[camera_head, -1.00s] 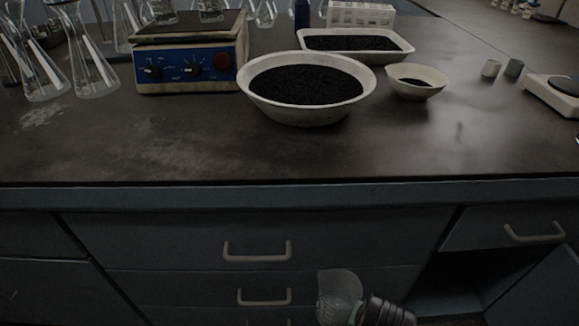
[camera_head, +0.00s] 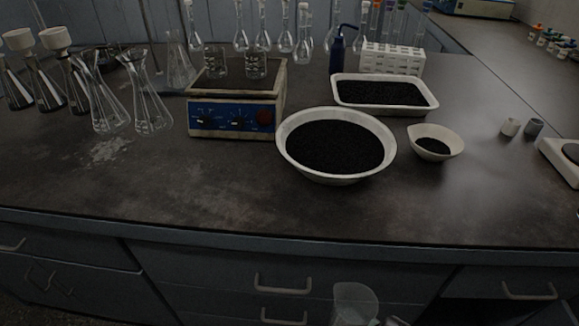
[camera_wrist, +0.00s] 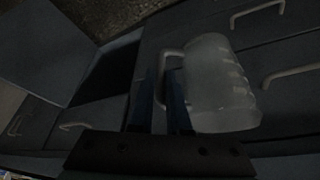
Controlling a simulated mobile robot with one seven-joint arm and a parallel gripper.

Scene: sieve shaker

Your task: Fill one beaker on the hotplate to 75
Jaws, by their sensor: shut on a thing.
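Two clear glass beakers, the left beaker (camera_head: 215,62) and the right beaker (camera_head: 256,66), stand on top of the blue-fronted hotplate (camera_head: 236,116) at the upper left centre of the head view. My gripper (camera_wrist: 172,98) is shut on the handle of a translucent jug (camera_wrist: 218,84) in the wrist view. The jug (camera_head: 355,303) also shows at the bottom edge of the head view, in front of the drawers and below the bench top. It is well apart from the beakers. I cannot tell whether the jug holds liquid.
A large white bowl (camera_head: 285,154) of black grains stands right of the hotplate, with a white tray (camera_head: 428,108) and small bowl (camera_head: 452,152) beyond. Glass flasks (camera_head: 148,105) stand at left. The bench's front strip (camera_head: 230,215) is clear.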

